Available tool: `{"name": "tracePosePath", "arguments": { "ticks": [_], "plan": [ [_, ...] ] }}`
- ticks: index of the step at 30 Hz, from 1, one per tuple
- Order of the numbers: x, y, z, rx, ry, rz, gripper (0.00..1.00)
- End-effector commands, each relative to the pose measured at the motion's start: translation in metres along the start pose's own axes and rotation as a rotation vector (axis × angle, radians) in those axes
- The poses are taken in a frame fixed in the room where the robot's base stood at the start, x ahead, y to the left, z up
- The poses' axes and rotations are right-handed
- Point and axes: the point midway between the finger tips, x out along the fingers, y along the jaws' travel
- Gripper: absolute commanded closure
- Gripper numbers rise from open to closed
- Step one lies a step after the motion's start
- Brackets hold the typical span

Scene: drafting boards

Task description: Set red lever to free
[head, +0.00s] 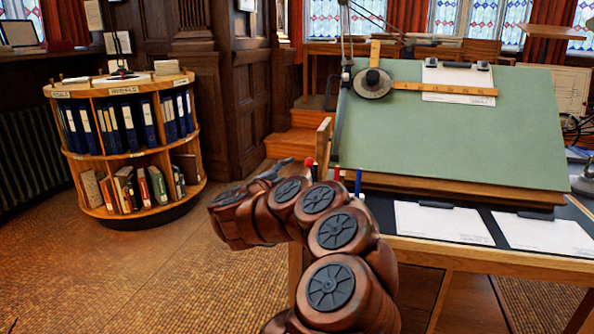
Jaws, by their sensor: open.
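A small red knob (309,161) on a dark stem stands at the left side of the green drafting board (450,130), low by its frame. It looks like the red lever, but its base is hidden behind my arm and its setting cannot be read. A thin red upright piece (337,174) and a blue one (358,181) stand just right of it. My gripper (283,164) shows small and dark beyond my arm, left of the red knob and apart from it in the picture. It is open, with nothing seen in it; my arm partly hides it.
A drafting arm with a round head (372,83) and wooden rule (450,89) lies on the board. Two clipped paper sheets lie on the table front (480,256). A round bookshelf (128,145) stands left. The floor between shelf and table is clear.

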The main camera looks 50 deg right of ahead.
Motion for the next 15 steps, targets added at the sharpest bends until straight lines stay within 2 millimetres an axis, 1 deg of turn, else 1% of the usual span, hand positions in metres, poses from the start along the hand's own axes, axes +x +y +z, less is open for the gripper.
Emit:
{"name": "tracePosePath", "arguments": {
  "ticks": [3,6,14,15],
  "plan": [
    [-0.0091,-0.0004,0.0006,0.001,-0.002,-0.001,0.43],
    [-0.0125,-0.0002,0.0004,0.0,-0.001,-0.001,0.43],
    [-0.0132,0.0001,0.0005,-0.001,-0.001,0.0,0.43],
    [-0.0131,0.0002,0.0004,-0.001,0.0,0.0,0.47]
  ]
}}
